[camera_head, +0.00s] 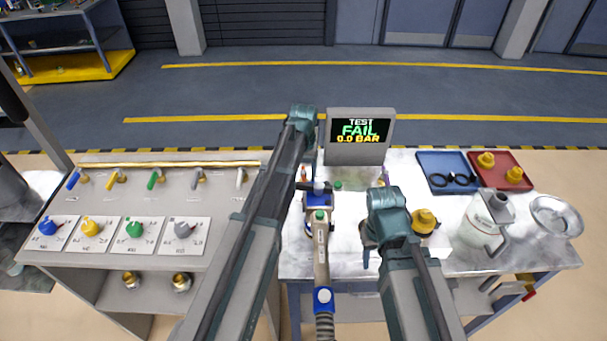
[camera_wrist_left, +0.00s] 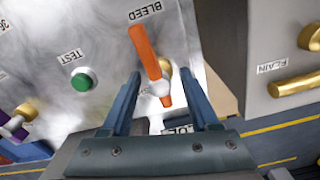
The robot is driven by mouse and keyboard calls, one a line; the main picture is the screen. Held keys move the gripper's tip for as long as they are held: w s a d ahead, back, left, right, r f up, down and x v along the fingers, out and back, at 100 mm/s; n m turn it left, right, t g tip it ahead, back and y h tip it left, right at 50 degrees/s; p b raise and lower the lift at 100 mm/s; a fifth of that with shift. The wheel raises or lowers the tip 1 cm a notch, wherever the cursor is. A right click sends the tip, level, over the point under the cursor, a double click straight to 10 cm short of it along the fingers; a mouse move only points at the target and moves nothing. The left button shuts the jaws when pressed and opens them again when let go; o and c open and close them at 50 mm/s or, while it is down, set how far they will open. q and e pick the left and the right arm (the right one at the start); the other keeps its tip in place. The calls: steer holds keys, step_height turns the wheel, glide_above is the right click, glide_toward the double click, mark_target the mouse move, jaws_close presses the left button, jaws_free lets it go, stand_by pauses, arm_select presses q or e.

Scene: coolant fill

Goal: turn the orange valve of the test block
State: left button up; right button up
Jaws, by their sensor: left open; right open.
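In the left wrist view the orange valve (camera_wrist_left: 147,52) is a long bar handle on the pale test block (camera_wrist_left: 105,35), beside the label BLEED. My left gripper (camera_wrist_left: 161,76) is open. Its two blue fingers stand on either side of the handle's lower part, with gaps showing; I cannot tell whether either touches. In the head view a small orange part of the valve (camera_head: 304,174) shows beside my left forearm, which hides most of that gripper. My right gripper (camera_head: 369,258) is open, low at the bench's middle, partly hidden by its own wrist.
A green TEST button (camera_wrist_left: 82,81) and a purple valve (camera_wrist_left: 14,124) are near the orange one. The display (camera_head: 361,131) reads TEST FAIL, 0.0 BAR. A hose-fed filling tool (camera_head: 320,250) stands between my arms. A white jug (camera_head: 482,222) stands right.

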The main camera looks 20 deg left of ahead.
mark_target(304, 172)
arm_select(q)
steer(key=shift+r, duration=0.1)
step_height(304, 172, up, 14)
steer(key=p, duration=1.3)
steer(key=shift+f+p, duration=0.2)
steer(key=shift+p, duration=0.2)
